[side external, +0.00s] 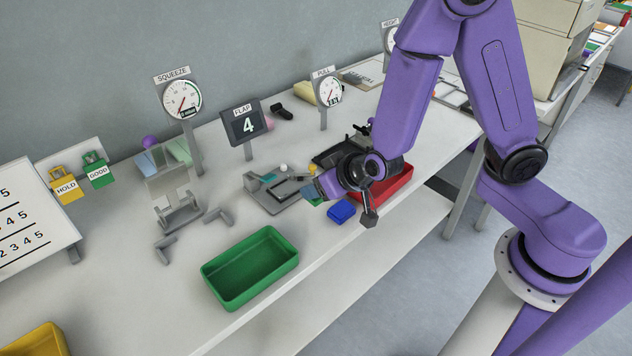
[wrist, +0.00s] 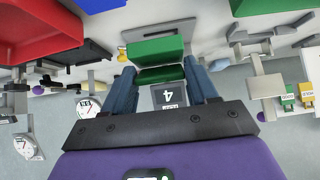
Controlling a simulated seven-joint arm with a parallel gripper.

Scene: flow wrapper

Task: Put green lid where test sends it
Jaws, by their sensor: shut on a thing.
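In the wrist view, the green lid (wrist: 155,48) sits between the two blue fingers of my gripper (wrist: 159,72), which is shut on it. In the side view, my gripper (side external: 319,189) is low over the bench between the grey fixture and the red tray, and the lid is mostly hidden there. The flap display (side external: 246,126) reads 4. The green tray (side external: 228,292) stands empty at the front. The red tray (side external: 398,188) is partly behind my wrist. A yellow tray (side external: 40,342) is cut off at bottom left.
A grey fixture (side external: 272,203) and a blue block (side external: 341,211) are close to my gripper. A squeeze dial (side external: 182,99) and a pull dial (side external: 328,91) stand behind. A grey stand (side external: 183,214) is left. GOOD (side external: 97,170) and HOLD (side external: 65,187) tags hang far left.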

